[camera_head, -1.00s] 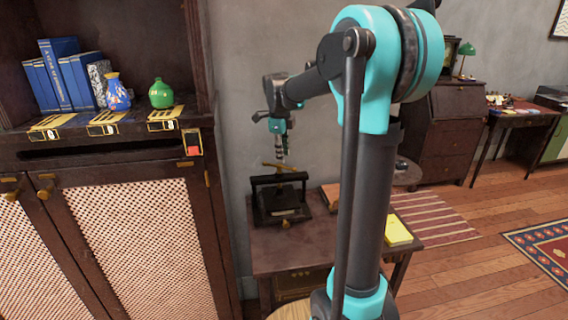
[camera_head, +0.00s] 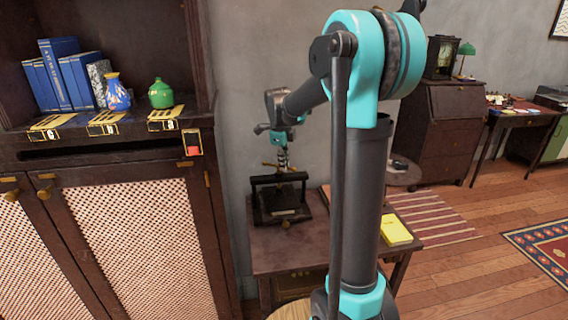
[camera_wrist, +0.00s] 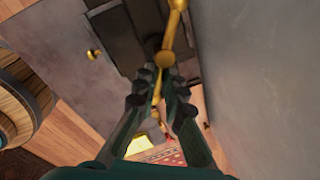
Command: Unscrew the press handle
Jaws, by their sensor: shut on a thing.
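The dark press (camera_head: 286,214) stands on the small wooden table, close to the wall. Its brass press handle (camera_head: 268,166) is a crossbar on top, partly hidden by my gripper. In the wrist view the handle (camera_wrist: 166,57) shows its round hub and one arm pointing up, with the other arm running down between the fingers. My gripper (camera_head: 283,167) points down onto the handle from above. The wrist view shows its two dark fingers (camera_wrist: 164,88) closed around the lower arm of the handle.
The small table (camera_head: 290,247) also holds a yellow pad (camera_head: 395,231) near its right edge. A tall cabinet (camera_head: 137,240) with books and vases stands close on the left. A grey wall (camera_head: 240,100) is right behind the press.

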